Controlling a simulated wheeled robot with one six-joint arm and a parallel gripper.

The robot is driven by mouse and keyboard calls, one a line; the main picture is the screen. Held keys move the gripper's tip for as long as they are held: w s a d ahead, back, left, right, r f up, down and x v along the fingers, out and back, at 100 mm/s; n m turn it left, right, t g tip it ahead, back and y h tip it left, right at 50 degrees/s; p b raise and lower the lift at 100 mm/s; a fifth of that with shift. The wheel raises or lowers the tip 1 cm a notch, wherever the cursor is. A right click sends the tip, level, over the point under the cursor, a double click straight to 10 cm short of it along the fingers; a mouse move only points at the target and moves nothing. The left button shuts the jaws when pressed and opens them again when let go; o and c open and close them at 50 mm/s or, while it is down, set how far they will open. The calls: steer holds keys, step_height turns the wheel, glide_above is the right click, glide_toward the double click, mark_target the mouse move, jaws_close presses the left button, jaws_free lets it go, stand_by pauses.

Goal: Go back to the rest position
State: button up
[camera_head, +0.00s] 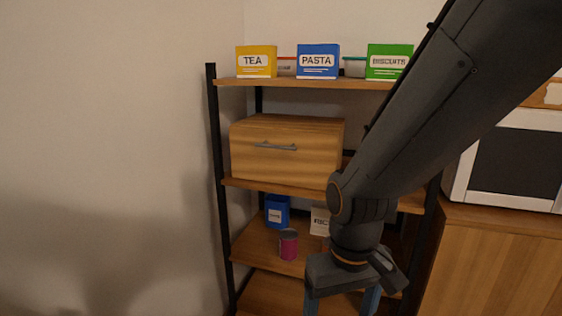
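My gripper (341,302) hangs at the lower middle, in front of the shelf rack, pointing down. Its two bluish fingers stand apart with nothing visible between them, and their tips are cut off by the bottom edge of the picture. My dark arm comes in from the upper right and hides part of the rack's right side. The shelf rack (218,160) has black posts and wooden boards.
Tea (256,62), pasta (318,61) and biscuits (388,62) boxes stand on the top board. A wooden bread box (285,150) is below. A blue container (277,211), a pink can (288,244) and a white box (320,221) sit lower. A microwave (515,160) stands on a cabinet (495,265) at right.

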steer(key=s+d+r+m+p, duration=0.2)
steer(key=d+r+p, duration=0.7)
steer(key=r+p, duration=0.1)
steer(key=shift+r+m+p, duration=0.4)
